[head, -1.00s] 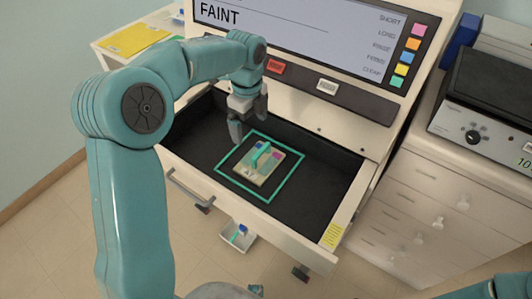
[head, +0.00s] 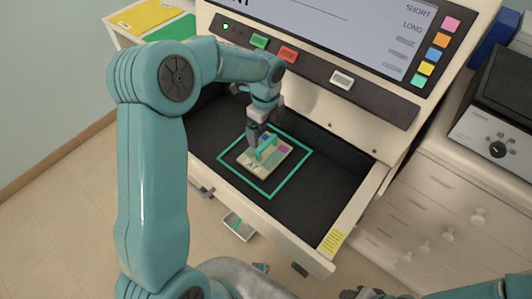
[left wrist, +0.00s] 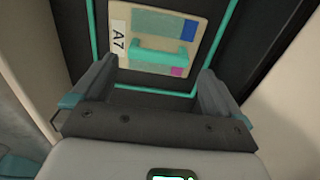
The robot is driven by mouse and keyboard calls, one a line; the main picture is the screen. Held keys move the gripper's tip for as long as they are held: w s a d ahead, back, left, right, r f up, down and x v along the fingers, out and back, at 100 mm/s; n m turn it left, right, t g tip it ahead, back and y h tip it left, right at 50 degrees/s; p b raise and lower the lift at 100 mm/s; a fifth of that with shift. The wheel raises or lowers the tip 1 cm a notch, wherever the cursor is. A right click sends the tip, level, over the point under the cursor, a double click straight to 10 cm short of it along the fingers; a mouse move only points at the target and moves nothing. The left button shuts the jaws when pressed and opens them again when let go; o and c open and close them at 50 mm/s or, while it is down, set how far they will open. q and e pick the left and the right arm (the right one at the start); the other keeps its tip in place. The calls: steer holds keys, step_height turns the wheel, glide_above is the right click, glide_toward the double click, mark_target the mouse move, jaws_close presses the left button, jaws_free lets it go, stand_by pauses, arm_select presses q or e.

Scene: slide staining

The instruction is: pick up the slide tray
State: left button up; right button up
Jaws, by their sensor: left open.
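The slide tray (head: 273,162) is a flat beige plate with a raised teal handle (head: 267,148), blue and magenta patches and an "A7" label. It lies inside a teal square outline (head: 291,175) on the black drawer floor. My left gripper (head: 258,150) points down over the tray's upper left part and partly hides it. In the left wrist view the left gripper (left wrist: 158,85) is open and empty, its fingers spread wide. The tray (left wrist: 150,62) and its handle (left wrist: 161,52) show just beyond the fingertips. My right gripper is only partly in view at the bottom edge.
The open drawer (head: 330,190) has pale walls around it. A console with green (head: 259,41), red (head: 288,54) and white (head: 342,80) buttons stands behind. A small white bin (head: 238,226) is on the floor below. The drawer floor right of the outline is clear.

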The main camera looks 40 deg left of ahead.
mark_target(267, 143)
arm_select(q)
steer(key=f, duration=0.5)
steer(key=shift+s+d+f, duration=0.15)
steer(key=shift+d, duration=0.05)
steer(key=shift+f, duration=0.5)
steer(key=shift+r, duration=0.1)
steer(key=c, duration=0.8)
